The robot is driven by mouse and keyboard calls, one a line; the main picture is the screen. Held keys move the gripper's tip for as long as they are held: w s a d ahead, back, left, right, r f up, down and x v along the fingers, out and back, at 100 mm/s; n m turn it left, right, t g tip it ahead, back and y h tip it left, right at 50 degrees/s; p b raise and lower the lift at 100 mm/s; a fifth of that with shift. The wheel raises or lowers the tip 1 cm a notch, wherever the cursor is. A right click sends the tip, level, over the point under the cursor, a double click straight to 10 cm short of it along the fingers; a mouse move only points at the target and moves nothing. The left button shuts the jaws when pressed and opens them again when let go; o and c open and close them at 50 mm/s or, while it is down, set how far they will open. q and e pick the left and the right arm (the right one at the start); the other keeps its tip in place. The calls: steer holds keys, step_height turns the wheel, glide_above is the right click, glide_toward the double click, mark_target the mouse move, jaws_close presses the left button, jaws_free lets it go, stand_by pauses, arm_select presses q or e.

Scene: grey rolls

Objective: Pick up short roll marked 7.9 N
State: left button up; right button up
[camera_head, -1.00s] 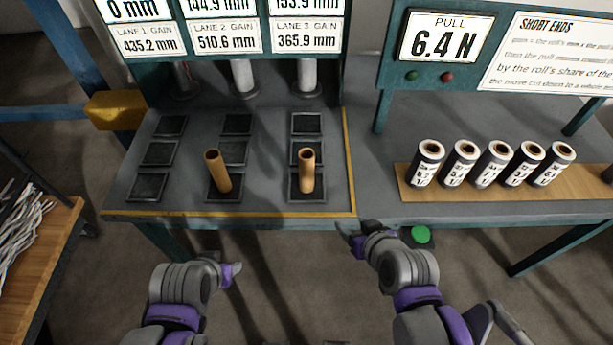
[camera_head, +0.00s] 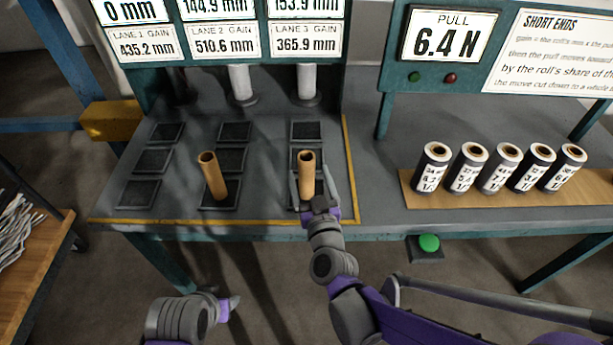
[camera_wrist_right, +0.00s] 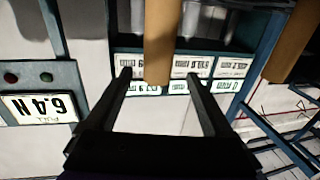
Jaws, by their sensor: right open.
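Several short dark rolls with white labels stand in a row on a wooden board (camera_head: 408,184) at the right of the bench. The middle roll (camera_head: 499,170) has a label that seems to begin with 7, but the print is too small to be sure. My right gripper (camera_head: 309,182) is away from these rolls, at a brown tube (camera_head: 307,172) standing on a front black pad. Its fingers are open, one on each side of the tube, which also shows between them in the right wrist view (camera_wrist_right: 161,40). My left gripper (camera_head: 232,302) is low, before the bench, empty-looking.
A second brown tube (camera_head: 212,175) leans slightly on the pad to the left. A panel reading PULL 6.4 N (camera_head: 447,36) stands behind the rolls. A green button (camera_head: 429,242) sits at the bench front. The bench between the yellow line and the board is clear.

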mark_target(308, 168)
steer(key=w, duration=0.5)
steer(key=shift+w+a+r, duration=0.1)
steer(key=shift+a, duration=0.2)
jaws_close()
